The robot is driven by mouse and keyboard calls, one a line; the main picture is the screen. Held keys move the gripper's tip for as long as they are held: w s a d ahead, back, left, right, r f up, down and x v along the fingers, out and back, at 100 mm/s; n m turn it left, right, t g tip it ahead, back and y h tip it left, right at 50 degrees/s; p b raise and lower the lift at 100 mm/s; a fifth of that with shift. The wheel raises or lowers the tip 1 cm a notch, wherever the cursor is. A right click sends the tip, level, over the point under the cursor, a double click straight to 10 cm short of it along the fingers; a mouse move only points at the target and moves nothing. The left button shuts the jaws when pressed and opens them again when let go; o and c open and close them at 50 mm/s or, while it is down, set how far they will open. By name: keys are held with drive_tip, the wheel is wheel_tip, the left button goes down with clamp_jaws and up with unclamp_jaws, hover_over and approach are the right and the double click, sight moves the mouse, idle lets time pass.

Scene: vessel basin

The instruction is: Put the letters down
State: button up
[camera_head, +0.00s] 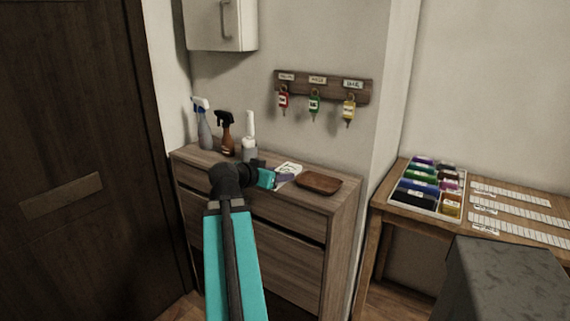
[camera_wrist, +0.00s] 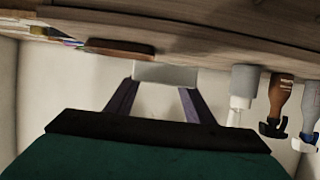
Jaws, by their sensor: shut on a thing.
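The letters (camera_head: 290,168) are a small white stack with dark marks on the face, at the top of the wooden cabinet (camera_head: 270,204) in the head view. My gripper (camera_head: 287,178) is shut on them. In the wrist view the letters (camera_wrist: 165,75) show as a pale block between the two dark fingertips of my gripper (camera_wrist: 160,88). They are at or just above the cabinet top; I cannot tell whether they touch it. A shallow brown wooden tray (camera_head: 318,184) lies just right of them, and it also shows in the wrist view (camera_wrist: 120,47).
A blue-topped spray bottle (camera_head: 203,122), a brown spray bottle (camera_head: 226,132) and a white bottle (camera_head: 249,138) stand left on the cabinet. A key rack (camera_head: 323,85) with three tagged keys hangs above. A desk (camera_head: 385,210) with a colourful compartment box stands right.

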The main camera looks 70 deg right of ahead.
drive_tip(key=shift+d+r+p, duration=0.15)
drive_tip(key=shift+d+p, duration=0.45)
drive_tip(key=shift+p, duration=1.15)
drive_tip(key=d+p, duration=0.1)
drive_tip(key=p, duration=0.3)
drive_tip(key=shift+w, duration=0.15)
drive_tip(key=shift+d+f, duration=0.2)
drive_tip(key=d+p, duration=0.1)
drive_tip(key=d, duration=0.2)
drive_tip(key=w+d+p, duration=0.1)
drive_tip(key=d, duration=0.3)
drive_tip(key=d+f+p, duration=0.1)
drive_tip(key=d, duration=0.2)
drive_tip(key=shift+w+d, duration=0.15)
drive_tip(key=shift+w, duration=0.2)
drive_tip(key=shift+f, duration=0.1)
drive_tip(key=shift+f+p, duration=0.6)
drive_tip(key=shift+f, duration=1.15)
drive_tip(key=shift+f, duration=0.15)
